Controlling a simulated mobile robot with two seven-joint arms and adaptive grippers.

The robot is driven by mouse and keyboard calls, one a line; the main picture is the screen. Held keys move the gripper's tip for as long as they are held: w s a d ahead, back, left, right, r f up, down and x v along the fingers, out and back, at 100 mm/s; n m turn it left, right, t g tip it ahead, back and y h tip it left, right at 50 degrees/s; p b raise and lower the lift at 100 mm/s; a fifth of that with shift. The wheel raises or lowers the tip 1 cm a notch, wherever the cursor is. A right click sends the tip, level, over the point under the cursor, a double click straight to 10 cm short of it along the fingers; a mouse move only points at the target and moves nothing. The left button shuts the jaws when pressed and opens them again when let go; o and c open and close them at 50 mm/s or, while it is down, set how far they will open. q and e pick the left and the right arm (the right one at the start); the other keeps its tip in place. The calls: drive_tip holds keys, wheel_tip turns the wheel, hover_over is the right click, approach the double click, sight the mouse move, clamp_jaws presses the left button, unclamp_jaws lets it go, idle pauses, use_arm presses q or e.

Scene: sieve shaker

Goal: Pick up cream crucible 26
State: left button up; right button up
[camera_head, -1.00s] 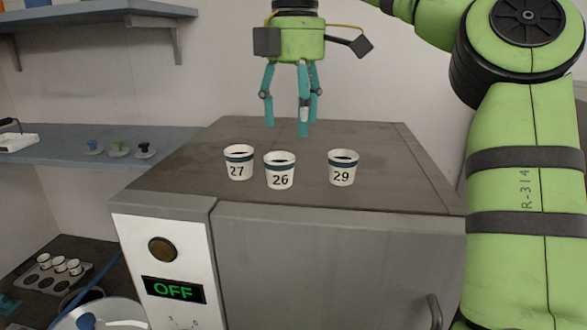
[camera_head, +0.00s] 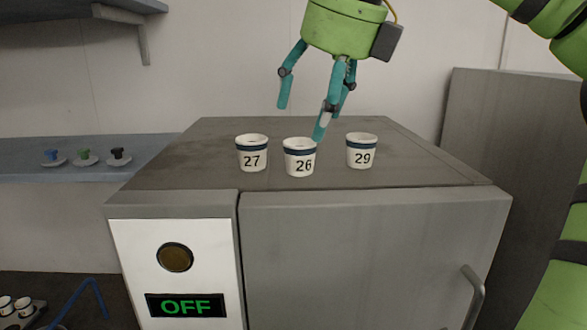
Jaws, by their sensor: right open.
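Cream crucible 26 (camera_head: 300,160) stands upright on top of the grey oven-like cabinet (camera_head: 400,177), between crucible 27 (camera_head: 252,155) on its left and crucible 29 (camera_head: 361,152) on its right. Each is cream with a dark blue band and a black number. My right gripper (camera_head: 304,118) is open and empty, its teal fingers spread and pointing down, tilted. One fingertip shows just above and behind the right rim of crucible 26; whether it touches cannot be told. My left gripper is not in view.
The cabinet front has a round knob (camera_head: 175,257), an OFF display (camera_head: 186,306) and a door handle (camera_head: 472,294). A blue-grey shelf (camera_head: 100,173) at left holds several small coloured items. A tall grey cabinet (camera_head: 500,130) stands at right. The cabinet top behind the crucibles is clear.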

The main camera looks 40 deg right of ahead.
sight(300, 143)
drive_tip(key=shift+w+f, duration=0.25)
drive_tip(key=shift+f, duration=0.35)
drive_tip(key=p+x, duration=0.1)
drive_tip(key=x, duration=0.2)
drive_tip(key=p+x, duration=0.1)
drive_tip(key=x, duration=0.1)
drive_tip(key=shift+w+d+p, duration=0.25)
drive_tip(key=shift+w+p, duration=0.05)
drive_tip(key=shift+w, duration=0.1)
drive_tip(key=shift+w+f, duration=0.1)
drive_tip(key=shift+f, duration=0.15)
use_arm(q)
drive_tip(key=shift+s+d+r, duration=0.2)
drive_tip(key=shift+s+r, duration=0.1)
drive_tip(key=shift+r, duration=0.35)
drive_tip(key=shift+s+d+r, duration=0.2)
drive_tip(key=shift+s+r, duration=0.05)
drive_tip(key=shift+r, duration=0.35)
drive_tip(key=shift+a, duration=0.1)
use_arm(e)
drive_tip(key=c, duration=1.2)
